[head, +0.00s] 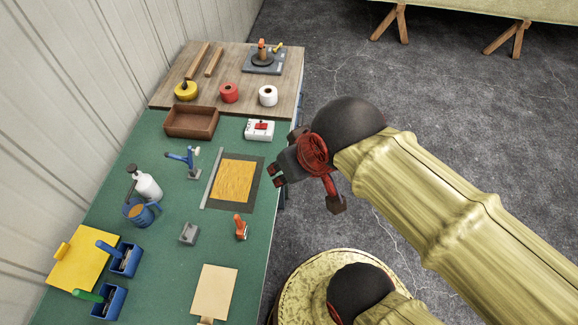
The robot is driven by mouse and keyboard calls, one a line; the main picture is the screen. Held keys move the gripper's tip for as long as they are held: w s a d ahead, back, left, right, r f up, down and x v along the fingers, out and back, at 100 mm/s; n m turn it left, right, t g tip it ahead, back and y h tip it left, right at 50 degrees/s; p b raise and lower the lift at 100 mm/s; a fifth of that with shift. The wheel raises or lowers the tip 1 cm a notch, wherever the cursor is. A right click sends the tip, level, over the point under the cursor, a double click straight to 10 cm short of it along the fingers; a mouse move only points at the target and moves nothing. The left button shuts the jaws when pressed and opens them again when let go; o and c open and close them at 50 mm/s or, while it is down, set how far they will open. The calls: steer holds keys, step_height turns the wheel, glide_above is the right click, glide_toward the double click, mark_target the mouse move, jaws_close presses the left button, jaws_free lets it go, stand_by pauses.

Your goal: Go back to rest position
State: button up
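My gripper (287,178) is at the end of my arm, over the right edge of the green workbench (190,255). Its dark fingers point left, toward the framed yellow-orange sheet (235,182) on the bench. I see nothing held in it, but the fingers are small and partly hidden by the red-and-black wrist, so their opening cannot be judged. My arm reaches in from the right with pale yellow padded covers.
The bench holds a brown tray (191,121), a spray bottle (146,184), a blue mug (141,212), an orange-handled tool (240,227) and a white box with red top (260,129). Grey floor (350,65) right of the bench is clear.

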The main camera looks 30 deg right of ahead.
step_height(320, 180, down, 12)
steer(key=b, duration=1.2)
steer(key=shift+f, duration=0.2)
steer(key=shift+a, duration=0.15)
